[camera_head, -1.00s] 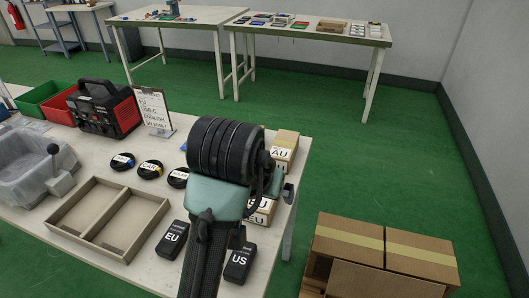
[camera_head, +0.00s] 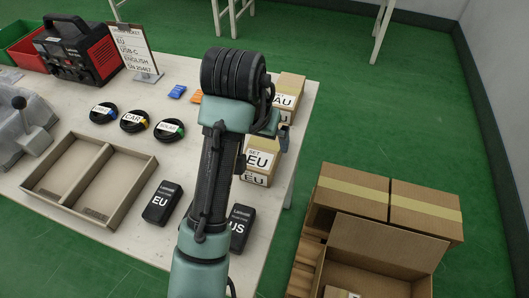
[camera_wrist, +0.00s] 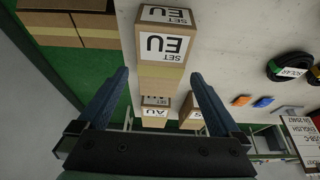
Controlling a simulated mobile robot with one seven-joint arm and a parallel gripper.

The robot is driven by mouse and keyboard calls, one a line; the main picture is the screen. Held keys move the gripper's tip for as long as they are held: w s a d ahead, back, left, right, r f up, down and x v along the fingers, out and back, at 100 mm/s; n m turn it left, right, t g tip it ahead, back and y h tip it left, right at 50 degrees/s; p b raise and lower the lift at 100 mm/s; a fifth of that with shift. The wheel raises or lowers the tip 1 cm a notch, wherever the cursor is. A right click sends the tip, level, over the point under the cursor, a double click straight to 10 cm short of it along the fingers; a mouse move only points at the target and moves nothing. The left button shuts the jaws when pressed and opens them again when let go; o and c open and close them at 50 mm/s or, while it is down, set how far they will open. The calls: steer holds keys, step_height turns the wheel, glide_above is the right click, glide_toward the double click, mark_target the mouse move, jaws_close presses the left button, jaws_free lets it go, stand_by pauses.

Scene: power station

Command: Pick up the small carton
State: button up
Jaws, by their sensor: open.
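A small carton labelled SET EU (camera_head: 261,157) stands near the right edge of the workbench, partly behind my arm. In the wrist view this EU carton (camera_wrist: 164,42) lies ahead, beyond the fingertips. A second small carton, marked AU (camera_head: 288,92), stands behind it; the AU carton (camera_wrist: 154,112) shows between the fingers in the wrist view. A third carton (camera_wrist: 190,110) is partly hidden by the right finger. My gripper (camera_wrist: 158,75) is open, with nothing held between its fingers. In the head view, my arm hides most of it.
The workbench (camera_head: 100,225) holds a divided wooden tray (camera_head: 90,183), black EU (camera_head: 162,203) and US (camera_head: 240,228) adapters, coiled cables (camera_head: 135,121), a red-black power station (camera_head: 78,48) and a label stand (camera_head: 134,48). Large cardboard boxes (camera_head: 425,210) stand to the right. Green floor is open beyond.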

mark_target(265, 143)
steer(key=x, duration=0.2)
steer(key=b+x, duration=0.1)
steer(key=x, duration=0.2)
steer(key=shift+w, duration=0.35)
steer(key=c, duration=1.5)
